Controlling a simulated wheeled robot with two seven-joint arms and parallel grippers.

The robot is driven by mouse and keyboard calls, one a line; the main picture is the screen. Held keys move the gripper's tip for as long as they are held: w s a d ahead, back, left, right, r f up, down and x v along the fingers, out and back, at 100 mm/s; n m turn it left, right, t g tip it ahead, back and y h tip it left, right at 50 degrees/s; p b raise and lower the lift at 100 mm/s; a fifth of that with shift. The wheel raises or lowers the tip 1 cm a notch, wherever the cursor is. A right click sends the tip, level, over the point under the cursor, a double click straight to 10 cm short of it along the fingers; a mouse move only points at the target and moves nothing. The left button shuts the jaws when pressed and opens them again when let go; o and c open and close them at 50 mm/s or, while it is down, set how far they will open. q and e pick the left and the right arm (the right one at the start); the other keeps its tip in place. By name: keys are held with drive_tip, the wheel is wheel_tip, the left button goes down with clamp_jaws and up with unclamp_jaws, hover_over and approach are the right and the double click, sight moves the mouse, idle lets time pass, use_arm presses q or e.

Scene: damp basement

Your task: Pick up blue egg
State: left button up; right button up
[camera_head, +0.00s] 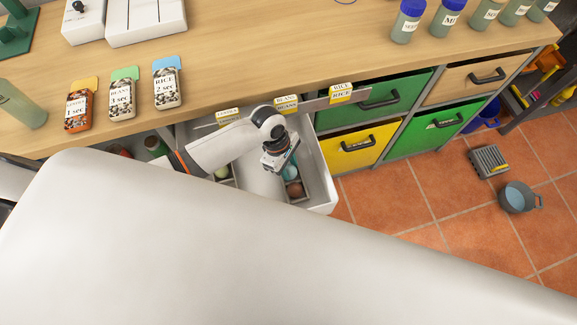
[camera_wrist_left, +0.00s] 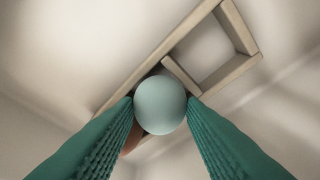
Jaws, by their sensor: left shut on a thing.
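The blue egg (camera_wrist_left: 160,105) is a pale blue-green ball shape between the two green fingers of my left gripper (camera_wrist_left: 160,112) in the left wrist view. The fingers touch it on both sides. In the head view, my left gripper (camera_head: 284,160) points down inside an open white drawer (camera_head: 318,170), and a little of the blue egg (camera_head: 290,172) shows beside it. A small divided wooden frame (camera_wrist_left: 233,75) lies behind the egg in the wrist view. A brown egg (camera_head: 295,189) sits in a compartment near the gripper. My right gripper is not seen.
A pale green round thing (camera_head: 222,172) lies in the drawer's left part. The wooden counter (camera_head: 250,60) above holds labelled bean and rice packs (camera_head: 122,95) and jars (camera_head: 408,22). Green and yellow drawers (camera_head: 358,147) are shut at right. A grey bucket (camera_head: 518,197) stands on the tiled floor.

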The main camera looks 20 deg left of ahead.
sight(288, 166)
use_arm(q)
wheel_tip(288, 166, up, 16)
drive_tip(key=r+p, duration=0.1)
drive_tip(key=p, duration=0.1)
drive_tip(key=s+a+r+p, duration=0.1)
drive_tip(key=s+a+p, duration=0.3)
drive_tip(key=a+p, duration=0.2)
drive_tip(key=shift+s+a+p, duration=0.25)
drive_tip(key=shift+a+p, duration=0.05)
drive_tip(key=shift+p, duration=0.5)
drive_tip(key=s+a+f, duration=0.1)
drive_tip(key=s+a+f+p, duration=0.1)
drive_tip(key=a, duration=0.1)
drive_tip(key=s+a+f+p, duration=0.1)
drive_tip(key=shift+a+f, duration=0.35)
drive_tip(key=s+a+f+p, duration=0.1)
drive_tip(key=s+a+f, duration=0.1)
drive_tip(key=f, duration=0.3)
drive_tip(key=shift+s+a+f, duration=0.15)
drive_tip(key=shift+s+a, duration=0.1)
drive_tip(key=shift+a, duration=0.55)
drive_tip(key=shift+s+a+f, duration=0.15)
drive_tip(key=shift+a+f, duration=0.15)
drive_tip(key=shift+f, duration=0.1)
drive_tip(key=shift+d+p, duration=0.25)
drive_tip(key=shift+p, duration=0.5)
